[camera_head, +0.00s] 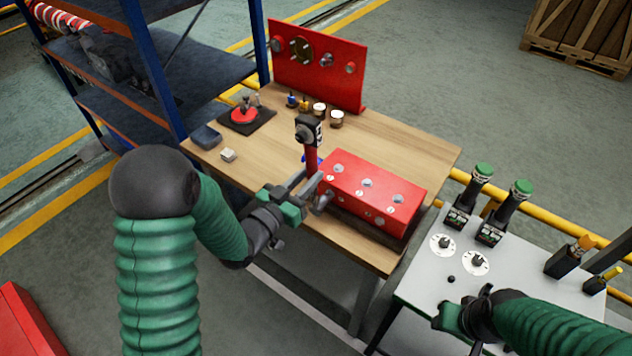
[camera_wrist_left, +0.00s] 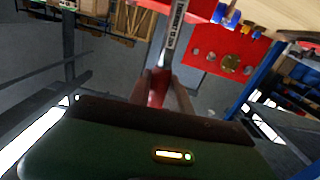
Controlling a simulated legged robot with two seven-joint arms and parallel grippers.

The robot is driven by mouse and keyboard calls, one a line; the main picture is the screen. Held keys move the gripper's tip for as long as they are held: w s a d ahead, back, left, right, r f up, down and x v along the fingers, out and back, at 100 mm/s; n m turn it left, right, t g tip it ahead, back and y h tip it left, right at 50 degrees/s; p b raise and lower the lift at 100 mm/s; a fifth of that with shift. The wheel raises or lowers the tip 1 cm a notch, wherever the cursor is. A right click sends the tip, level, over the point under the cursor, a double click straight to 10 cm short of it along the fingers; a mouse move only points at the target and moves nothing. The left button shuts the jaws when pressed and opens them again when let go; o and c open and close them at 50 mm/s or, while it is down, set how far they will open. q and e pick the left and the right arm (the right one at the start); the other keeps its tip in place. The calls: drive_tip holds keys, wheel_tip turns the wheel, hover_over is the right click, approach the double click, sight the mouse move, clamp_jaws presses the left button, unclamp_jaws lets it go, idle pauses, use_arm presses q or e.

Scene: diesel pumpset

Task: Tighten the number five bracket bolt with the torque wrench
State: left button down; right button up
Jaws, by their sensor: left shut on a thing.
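The torque wrench (camera_head: 311,158) has a red shaft and a dark head and stands roughly upright at the left end of the red bracket block. My left gripper (camera_head: 308,190) is shut on its lower part. In the left wrist view the wrench (camera_wrist_left: 172,45) shows a printed label and runs up from between the fingers (camera_wrist_left: 163,88). The red bracket block (camera_head: 372,190) lies on the wooden table, with several bolts on its top and front. Their numbers are too small to read, so I cannot tell bolt five. My right gripper (camera_head: 462,318) is over the grey table; its jaws are unclear.
The wooden table (camera_head: 405,140) carries a red upright panel (camera_head: 318,62), small jars (camera_head: 336,119) and a dark mat (camera_head: 262,122) with a red tool. The grey table (camera_head: 425,285) holds two green-topped tools (camera_head: 508,205) and dials. A blue-framed shelf (camera_head: 150,80) stands at left.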

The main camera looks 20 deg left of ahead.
use_arm(q)
drive_tip(key=w+a+f+n+p, duration=0.1)
drive_tip(key=w+a+f+n, duration=0.1)
drive_tip(key=a+n, duration=0.4)
drive_tip(key=shift+w+a+f+n, duration=0.4)
drive_tip(key=shift+w+a, duration=0.1)
drive_tip(key=shift+a, duration=0.05)
drive_tip(key=shift+r, duration=0.15)
drive_tip(key=shift+d, duration=0.1)
idle(0.8)
drive_tip(key=shift+w+d, duration=0.1)
drive_tip(key=shift+w, duration=0.3)
drive_tip(key=shift+d, duration=0.15)
